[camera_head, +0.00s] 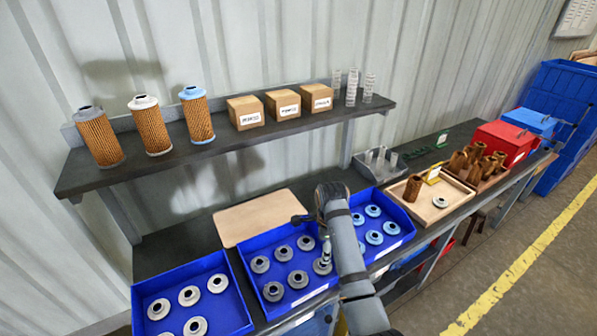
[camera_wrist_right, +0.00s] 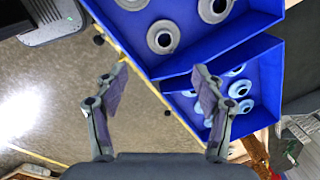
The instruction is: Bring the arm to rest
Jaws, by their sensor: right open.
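My right arm (camera_head: 346,245) reaches up from the bottom of the head view, over the gap between two blue bins. My right gripper (camera_wrist_right: 160,88) shows in the wrist view with its two fingers spread apart and nothing between them. A blue bin wall lies beyond the fingertips, with floor to its left. My left gripper is not in view.
Blue bins hold grey caps (camera_head: 284,253), paler caps (camera_head: 189,295) and light-blue caps (camera_head: 373,211). A wooden tray (camera_head: 425,215) holds a brown cartridge. Filters (camera_head: 151,125) and boxes (camera_head: 283,104) stand on the shelf (camera_head: 230,131). Open floor (camera_head: 520,250) lies right of the bench.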

